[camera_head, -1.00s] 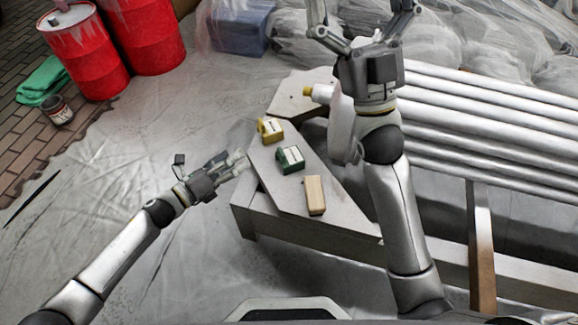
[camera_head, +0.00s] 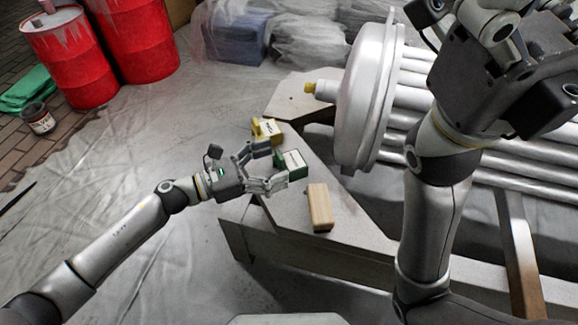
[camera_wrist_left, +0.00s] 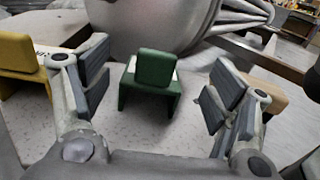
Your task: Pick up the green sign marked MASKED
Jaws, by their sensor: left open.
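The green sign (camera_head: 292,161) stands on the pale board in the head view, with a white label on its top face. In the left wrist view the green sign (camera_wrist_left: 152,82) is in the middle, beyond and between the fingers. My left gripper (camera_head: 277,166) is open, its fingers on either side of the sign's near end. The left gripper (camera_wrist_left: 157,95) holds nothing. My right gripper is cut off at the top right of the head view, and its fingers cannot be made out.
A yellow sign (camera_head: 267,130) stands behind the green one, and a tan wooden block (camera_head: 320,207) stands in front. A large rounded metal part (camera_head: 366,92) and pipes (camera_head: 412,95) lie to the right. Red drums (camera_head: 68,60) stand at the back left.

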